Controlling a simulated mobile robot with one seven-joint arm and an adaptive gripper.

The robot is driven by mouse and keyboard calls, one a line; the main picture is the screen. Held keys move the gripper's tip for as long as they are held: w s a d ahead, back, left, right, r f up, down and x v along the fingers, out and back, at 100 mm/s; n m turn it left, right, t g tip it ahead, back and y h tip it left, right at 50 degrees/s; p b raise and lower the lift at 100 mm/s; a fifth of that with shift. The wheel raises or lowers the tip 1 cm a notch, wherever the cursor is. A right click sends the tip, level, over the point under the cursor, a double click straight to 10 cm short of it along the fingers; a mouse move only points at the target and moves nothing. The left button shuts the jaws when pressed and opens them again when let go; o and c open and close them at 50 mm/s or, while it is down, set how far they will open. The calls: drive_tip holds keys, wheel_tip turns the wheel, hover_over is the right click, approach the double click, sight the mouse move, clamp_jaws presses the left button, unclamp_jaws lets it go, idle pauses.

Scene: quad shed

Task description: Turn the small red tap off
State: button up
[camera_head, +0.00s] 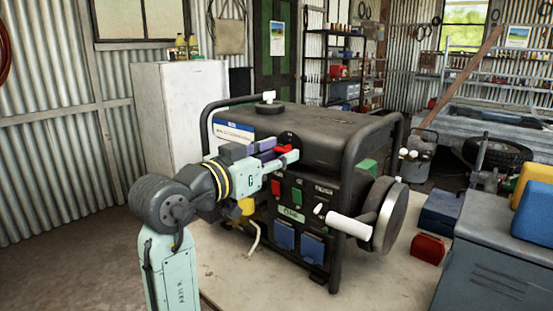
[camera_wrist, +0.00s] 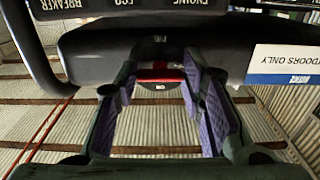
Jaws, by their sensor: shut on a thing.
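The small red tap (camera_head: 283,149) is on the upper left part of the dark generator's (camera_head: 325,130) front. It also shows in the wrist view as a red bar (camera_wrist: 160,74) beside a dark rounded plate with small white lettering. My gripper (camera_head: 277,154) reaches in from the left, and its purple-padded fingers are on either side of the tap, shut on it. In the wrist view the fingertips (camera_wrist: 160,68) flank the red bar. Part of the tap is hidden by the fingers, and I cannot tell its exact angle.
The generator's black tube frame (camera_head: 352,150) surrounds it. A white handle (camera_head: 348,226) and a round grey drum (camera_head: 390,215) stick out at its right front. A yellow part with a pale hose (camera_head: 254,238) hangs below my gripper. A red box (camera_head: 427,249) and grey case (camera_head: 495,270) stand right.

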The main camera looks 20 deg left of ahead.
drive_tip(key=o, duration=1.1)
drive_tip(key=shift+o, duration=0.2)
drive_tip(key=v, duration=1.2)
